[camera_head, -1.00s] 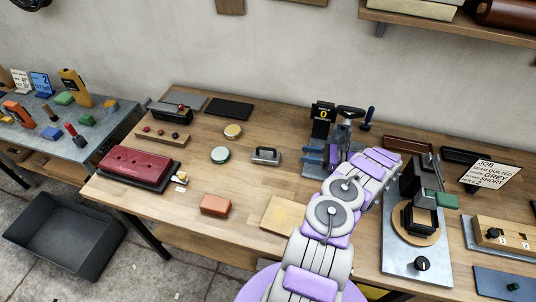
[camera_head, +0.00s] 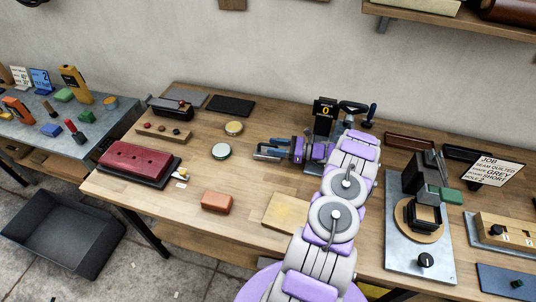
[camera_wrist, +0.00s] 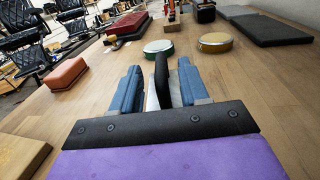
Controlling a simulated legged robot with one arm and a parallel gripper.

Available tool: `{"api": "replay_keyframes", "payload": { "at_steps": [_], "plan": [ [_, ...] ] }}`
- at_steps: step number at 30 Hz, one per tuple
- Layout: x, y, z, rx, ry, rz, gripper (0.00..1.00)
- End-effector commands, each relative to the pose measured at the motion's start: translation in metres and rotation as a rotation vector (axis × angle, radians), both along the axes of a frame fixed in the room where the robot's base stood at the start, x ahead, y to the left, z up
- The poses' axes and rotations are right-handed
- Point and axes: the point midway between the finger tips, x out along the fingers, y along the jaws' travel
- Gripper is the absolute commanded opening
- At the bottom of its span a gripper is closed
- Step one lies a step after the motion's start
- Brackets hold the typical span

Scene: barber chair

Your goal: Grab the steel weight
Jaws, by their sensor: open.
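The steel weight, a small metal block with a dark arched handle (camera_wrist: 162,78), sits on the wooden workbench. In the wrist view its handle stands between the two blue fingers of my gripper (camera_wrist: 158,80), with gaps on both sides. Part of its grey steel body shows below the handle, and the rest is hidden by the fingers and the black palm. In the head view my gripper (camera_head: 268,150) reaches left at bench height, its fingers around the weight and largely covering it. The jaws are open.
An orange block (camera_head: 216,202) and a tan square pad (camera_head: 290,212) lie nearer. A black counter stand (camera_head: 324,113) rises behind the arm. Bench around the tins is clear.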

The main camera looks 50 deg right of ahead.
Motion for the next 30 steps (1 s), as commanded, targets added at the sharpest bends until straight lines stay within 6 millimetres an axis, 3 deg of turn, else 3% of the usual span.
{"api": "replay_keyframes", "payload": {
  "at_steps": [7, 17, 30],
  "plan": [
    [0.023, 0.012, -0.003, 0.001, 0.0, -0.002, 0.45],
    [0.028, 0.016, -0.001, 0.001, -0.001, -0.002, 0.45],
    [0.028, 0.016, -0.001, 0.001, -0.001, -0.002, 0.04]
  ]
}}
